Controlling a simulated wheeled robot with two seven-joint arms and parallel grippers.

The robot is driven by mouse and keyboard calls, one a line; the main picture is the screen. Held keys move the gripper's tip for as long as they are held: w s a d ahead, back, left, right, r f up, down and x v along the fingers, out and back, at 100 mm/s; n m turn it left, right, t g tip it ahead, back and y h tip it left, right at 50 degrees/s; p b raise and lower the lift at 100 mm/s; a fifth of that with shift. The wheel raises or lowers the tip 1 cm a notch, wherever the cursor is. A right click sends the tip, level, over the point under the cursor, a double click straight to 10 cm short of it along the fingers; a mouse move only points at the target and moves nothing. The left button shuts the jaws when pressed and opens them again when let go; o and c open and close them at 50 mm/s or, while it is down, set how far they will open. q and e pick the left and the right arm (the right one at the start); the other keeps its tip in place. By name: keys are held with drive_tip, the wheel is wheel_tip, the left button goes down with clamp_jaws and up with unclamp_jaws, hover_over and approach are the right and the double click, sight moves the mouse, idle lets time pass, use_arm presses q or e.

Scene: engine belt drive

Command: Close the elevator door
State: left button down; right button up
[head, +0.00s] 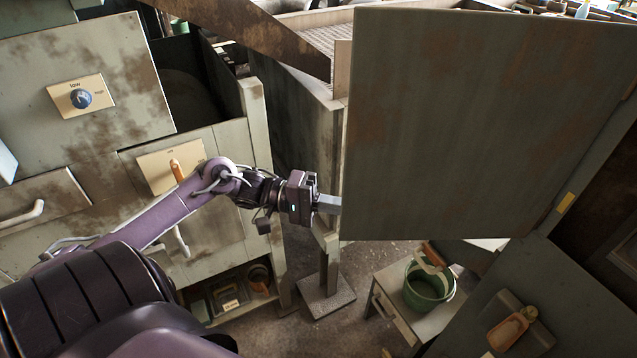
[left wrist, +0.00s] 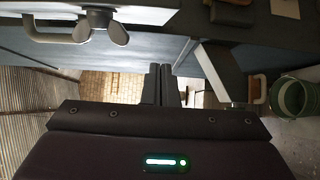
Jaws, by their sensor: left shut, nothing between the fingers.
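A large, stained grey-green panel, apparently the elevator door (head: 480,120), stands in the upper right of the head view, swung out from the frame at the right. My left gripper (head: 332,204) is at the panel's lower left edge, shut and empty. Its fingertips are at or just behind that edge; I cannot tell if they touch. In the left wrist view, the shut fingers (left wrist: 160,84) point toward a dark panel with a wing-shaped metal knob (left wrist: 100,26) at upper left. My right gripper is not in view.
A grey cabinet (head: 60,160) with a blue knob and drawers stands at the left. A small table (head: 396,312) with a green bucket (head: 428,286) is below the panel. An orange scoop (head: 510,328) is at lower right. A post (head: 330,265) stands below my gripper.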

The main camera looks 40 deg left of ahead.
sight(353, 226)
use_arm(q)
drive_tip(key=s+d+p, duration=0.1)
drive_tip(key=d, duration=0.1)
drive_tip(key=s+d+p, duration=0.1)
drive_tip(key=d, duration=0.1)
drive_tip(key=shift+s, duration=0.2)
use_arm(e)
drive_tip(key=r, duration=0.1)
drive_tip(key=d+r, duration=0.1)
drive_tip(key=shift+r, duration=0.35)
use_arm(q)
drive_tip(key=shift+w+f, duration=0.1)
drive_tip(key=shift+d, duration=0.1)
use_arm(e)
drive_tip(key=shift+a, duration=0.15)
